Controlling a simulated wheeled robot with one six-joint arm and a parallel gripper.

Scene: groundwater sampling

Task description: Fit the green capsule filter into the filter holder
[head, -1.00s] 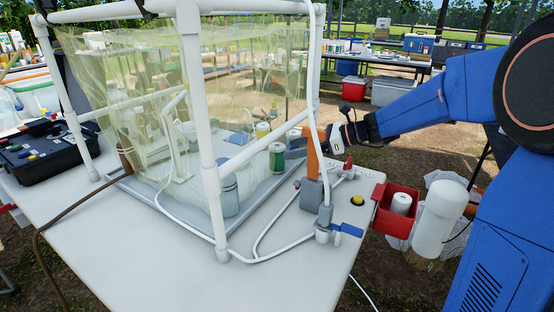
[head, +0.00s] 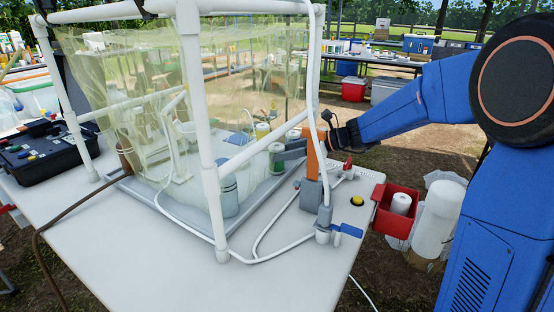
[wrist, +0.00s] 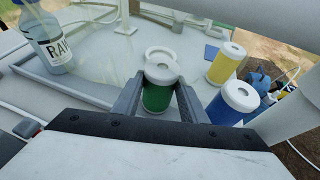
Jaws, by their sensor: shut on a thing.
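The green capsule filter (wrist: 157,97), a green cylinder with a white cap, stands between my fingers in the wrist view. My gripper (wrist: 158,92) is shut on its sides. In the head view the filter (head: 275,160) is inside the white pipe frame, partly covered by my gripper (head: 284,153), which reaches in from the right. A white ring-shaped part (wrist: 159,54) shows just beyond the filter; I cannot tell whether it is the filter holder. The filter's lower end is hidden.
A yellow capsule (wrist: 225,66) and a blue capsule (wrist: 234,103) stand to the right. A bottle marked RAW (wrist: 52,42) stands far left. The white pipe frame (head: 213,190) with clear sheeting, an orange post (head: 312,160) and white tubing are close to my arm.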

